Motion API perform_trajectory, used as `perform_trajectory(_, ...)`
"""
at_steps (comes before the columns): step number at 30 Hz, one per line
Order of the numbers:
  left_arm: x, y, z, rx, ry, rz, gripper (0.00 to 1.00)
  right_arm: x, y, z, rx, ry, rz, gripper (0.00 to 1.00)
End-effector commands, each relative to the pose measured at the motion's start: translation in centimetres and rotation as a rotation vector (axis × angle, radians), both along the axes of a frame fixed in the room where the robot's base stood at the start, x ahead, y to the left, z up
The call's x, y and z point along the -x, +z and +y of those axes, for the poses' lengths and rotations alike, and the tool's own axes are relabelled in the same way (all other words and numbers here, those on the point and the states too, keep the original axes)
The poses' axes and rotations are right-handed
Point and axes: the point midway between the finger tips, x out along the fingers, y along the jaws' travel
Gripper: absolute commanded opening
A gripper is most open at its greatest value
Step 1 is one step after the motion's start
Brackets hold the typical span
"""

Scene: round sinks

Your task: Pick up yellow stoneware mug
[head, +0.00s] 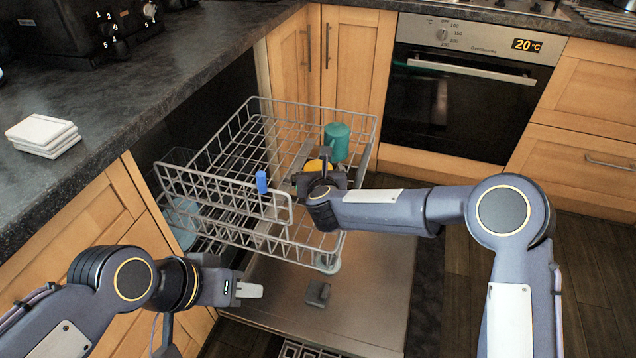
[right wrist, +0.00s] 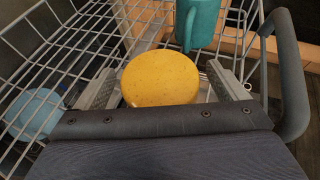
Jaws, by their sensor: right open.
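The yellow stoneware mug (head: 318,165) is in the upper rack of the pulled-out dishwasher, mostly hidden behind my right gripper in the head view. In the right wrist view its round yellow face (right wrist: 160,80) lies between the two fingers. My right gripper (right wrist: 160,70) is open, with one finger on each side of the mug; whether either finger touches it I cannot tell. The mug's handle is not visible. My left gripper (head: 250,290) is low at the front left, over the open dishwasher door, away from the mug.
A teal mug (head: 337,140) stands right behind the yellow one, close to the right finger (right wrist: 205,22). The wire rack (head: 225,185) surrounds them. A small blue item (head: 262,182) is at its front. A light blue dish (right wrist: 35,112) sits at left. Counter (head: 110,95) borders left.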

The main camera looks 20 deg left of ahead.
Motion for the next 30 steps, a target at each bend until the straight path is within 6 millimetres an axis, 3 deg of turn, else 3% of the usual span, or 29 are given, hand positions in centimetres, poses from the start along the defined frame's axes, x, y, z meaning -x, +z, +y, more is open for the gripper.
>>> perform_trajectory(2,0.0,0.0,0.0,0.0,0.0,0.0,0.36,0.0,0.0,0.0,0.0,0.0,0.0,0.91)
perform_trajectory(15,0.0,0.0,0.0,0.0,0.0,0.0,0.36,0.0,0.1,0.0,0.0,-0.001,-0.002,0.35)
perform_trajectory(23,0.0,0.2,0.0,0.0,0.0,0.0,0.36,0.0,0.6,0.0,-0.001,-0.001,-0.004,0.35)
perform_trajectory(30,0.0,1.7,0.0,0.0,0.0,0.0,0.36,0.0,5.0,0.0,-0.003,-0.001,-0.005,0.35)
